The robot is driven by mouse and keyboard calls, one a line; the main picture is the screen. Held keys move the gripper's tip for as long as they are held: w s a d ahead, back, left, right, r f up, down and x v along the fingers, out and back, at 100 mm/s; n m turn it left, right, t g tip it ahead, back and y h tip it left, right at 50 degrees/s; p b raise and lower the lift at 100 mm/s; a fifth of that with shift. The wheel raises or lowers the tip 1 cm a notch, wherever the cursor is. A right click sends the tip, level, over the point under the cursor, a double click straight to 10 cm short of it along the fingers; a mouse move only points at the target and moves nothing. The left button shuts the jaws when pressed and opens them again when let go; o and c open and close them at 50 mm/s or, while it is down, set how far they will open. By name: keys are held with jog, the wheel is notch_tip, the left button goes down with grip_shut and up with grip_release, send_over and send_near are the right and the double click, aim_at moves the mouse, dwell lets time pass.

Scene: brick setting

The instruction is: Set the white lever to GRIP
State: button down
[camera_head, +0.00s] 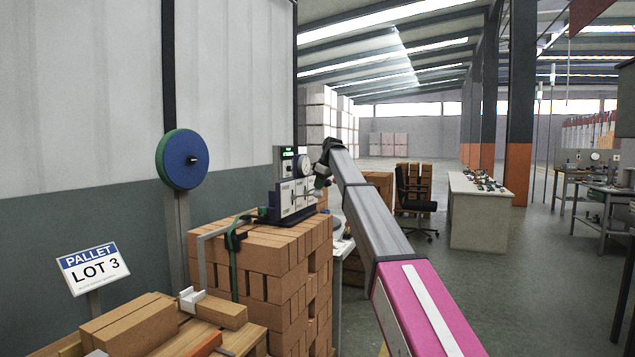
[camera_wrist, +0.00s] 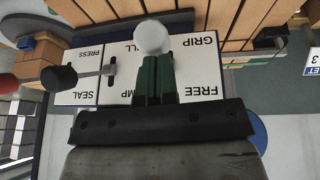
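The white lever's round knob (camera_wrist: 151,37) shows in the wrist view at the tips of my gripper (camera_wrist: 156,58). The dark green fingers are close together, with the knob beyond them; I cannot tell if they touch it. The lettering is upside down there: GRIP is at the top of the right label plate (camera_wrist: 198,88), level with the knob, and FREE lower. The fingers hide the lever's stem and slot. In the head view, my gripper (camera_head: 320,178) is at the right side of the lever panel (camera_head: 291,197), on a brick stack.
A black-knobbed lever (camera_wrist: 60,78) stands on the PRESS/SEAL plate (camera_wrist: 84,62), left of my fingers in the wrist view. A red knob (camera_wrist: 6,82) is at the left edge. A gauge (camera_head: 305,166) tops the panel. The brick stack (camera_head: 270,262) stands beneath; open floor lies right.

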notch_tip(320, 180, down, 9)
jog(key=d+t+y, duration=0.1)
jog(key=t+y, duration=0.1)
jog(key=y, duration=0.3)
jog(key=shift+s+d+y, duration=0.3)
jog(key=shift+s+d, duration=0.05)
jog(key=shift+d, duration=0.05)
jog(key=shift+f, duration=0.1)
